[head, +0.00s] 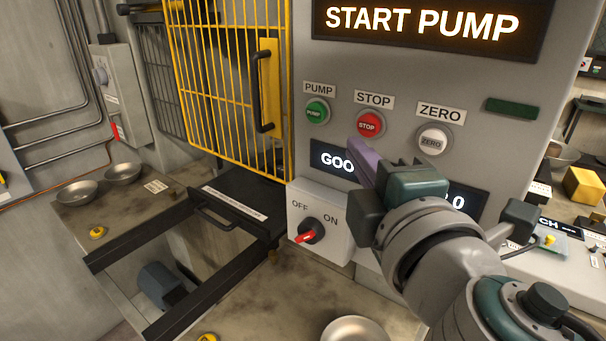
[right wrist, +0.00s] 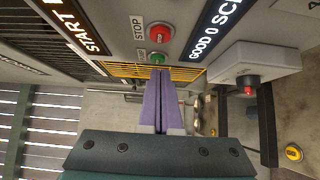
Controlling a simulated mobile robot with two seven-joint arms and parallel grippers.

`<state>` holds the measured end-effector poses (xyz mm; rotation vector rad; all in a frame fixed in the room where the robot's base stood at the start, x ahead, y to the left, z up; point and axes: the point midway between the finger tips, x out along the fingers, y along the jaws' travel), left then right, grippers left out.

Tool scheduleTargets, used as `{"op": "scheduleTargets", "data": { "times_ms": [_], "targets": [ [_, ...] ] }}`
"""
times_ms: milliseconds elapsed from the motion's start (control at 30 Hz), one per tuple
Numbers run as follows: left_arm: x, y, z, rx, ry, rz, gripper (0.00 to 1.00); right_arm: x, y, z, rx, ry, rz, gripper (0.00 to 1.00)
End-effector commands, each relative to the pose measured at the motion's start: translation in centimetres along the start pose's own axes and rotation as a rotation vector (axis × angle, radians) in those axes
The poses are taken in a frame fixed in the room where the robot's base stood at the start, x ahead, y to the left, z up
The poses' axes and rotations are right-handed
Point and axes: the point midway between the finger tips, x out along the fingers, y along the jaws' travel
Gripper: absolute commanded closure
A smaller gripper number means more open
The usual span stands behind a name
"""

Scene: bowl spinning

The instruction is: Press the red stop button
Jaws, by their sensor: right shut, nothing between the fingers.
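The red stop button (head: 369,124) sits on the grey panel under a STOP label, between the green pump button (head: 317,111) and the white zero button (head: 432,140). My right gripper (head: 357,147) has purple fingers and is shut and empty. Its tips show just below and left of the stop button in the head view; contact cannot be told. In the right wrist view the stop button (right wrist: 160,33) lies beyond the shut fingertips (right wrist: 159,76), with the green button (right wrist: 156,58) nearer to them. My left gripper is not in view.
An OFF/ON switch box (head: 320,225) with a red knob juts out below the panel. A yellow cage door (head: 268,88) stands left of the panel. A sign reads START PUMP (head: 425,24). Metal bowls (head: 76,194) stand on the worktop.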

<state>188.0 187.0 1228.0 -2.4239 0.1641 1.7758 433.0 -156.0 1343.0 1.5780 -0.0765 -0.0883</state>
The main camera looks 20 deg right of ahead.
Motion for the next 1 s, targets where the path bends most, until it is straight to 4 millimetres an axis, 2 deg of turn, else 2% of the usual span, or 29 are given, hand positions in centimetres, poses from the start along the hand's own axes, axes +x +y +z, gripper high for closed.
{"op": "scheduleTargets", "data": {
  "times_ms": [200,400,600,1000],
  "targets": [
    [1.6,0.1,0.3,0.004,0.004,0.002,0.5,-4.5,-0.5,-0.1,0.0,0.002,-0.002,1.0],
    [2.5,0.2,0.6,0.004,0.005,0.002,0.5,-7.1,-0.3,-0.2,0.0,0.002,-0.001,1.0],
    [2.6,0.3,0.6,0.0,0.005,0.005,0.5,-7.9,-0.1,-0.2,0.0,0.003,-0.001,1.0],
    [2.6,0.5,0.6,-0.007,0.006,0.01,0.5,-7.9,-0.1,-0.2,0.0,0.003,0.0,1.0]
  ]
}}
